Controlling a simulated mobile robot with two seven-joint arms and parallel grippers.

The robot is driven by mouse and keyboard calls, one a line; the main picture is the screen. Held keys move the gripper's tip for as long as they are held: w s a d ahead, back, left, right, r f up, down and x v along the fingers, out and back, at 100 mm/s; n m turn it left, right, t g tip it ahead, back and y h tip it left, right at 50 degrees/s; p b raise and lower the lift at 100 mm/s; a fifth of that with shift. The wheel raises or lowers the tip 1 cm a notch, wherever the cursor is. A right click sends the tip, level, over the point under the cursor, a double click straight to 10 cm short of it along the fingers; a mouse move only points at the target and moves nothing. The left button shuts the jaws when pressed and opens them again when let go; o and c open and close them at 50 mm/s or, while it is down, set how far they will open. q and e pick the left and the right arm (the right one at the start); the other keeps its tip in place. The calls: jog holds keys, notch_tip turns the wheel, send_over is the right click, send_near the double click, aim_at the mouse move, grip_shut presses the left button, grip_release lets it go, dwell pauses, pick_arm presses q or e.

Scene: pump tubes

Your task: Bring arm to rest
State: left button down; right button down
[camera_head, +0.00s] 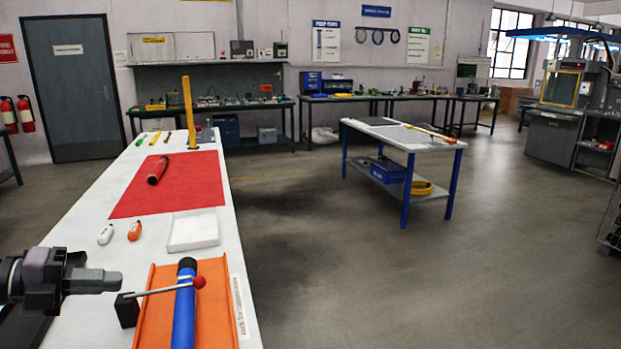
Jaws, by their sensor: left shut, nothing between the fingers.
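My left gripper (97,281) comes in at the lower left, over the near left part of the white workbench (75,237). Its fingers are together with nothing between them. They point right, toward a black block with a red-knobbed lever (198,283). A blue tube with a black end (184,310) lies in an orange tray (220,325) just right of the gripper, apart from it. A dark tube with a reddish end (157,170) lies on a red mat (200,188). My right gripper is not in view.
A white tray (194,232) and two small bottles, one white (106,234) and one orange (135,231), stand between the mat and the gripper. A yellow post (188,110) rises at the bench's far end. A blue-legged table (407,143) stands across open floor (340,260).

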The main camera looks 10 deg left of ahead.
pick_arm(q)
jog(key=d+f+n+t+y, duration=0.7)
jog(key=d+f+n, duration=0.5)
jog(key=n, duration=0.3)
jog(key=s+d+f+n+g+y, duration=0.1)
jog(key=s+f+n+g, duration=0.3)
jog(key=s, duration=0.4)
jog(key=s+d+f+n+g+y, duration=0.2)
jog(key=s+f+n+g, duration=0.2)
jog(key=s, duration=0.4)
jog(key=s+d+f+n+g+y, duration=0.1)
jog(key=s+f+n+g, duration=0.3)
jog(key=s, duration=0.4)
jog(key=w+d+f+t+h, duration=0.1)
jog(key=w+d+f+t, duration=0.2)
jog(key=w+f+t, duration=0.3)
jog(key=shift+w+f+t+h, duration=0.2)
jog(key=shift+f+t+h, duration=0.15)
jog(key=shift+f, duration=1.05)
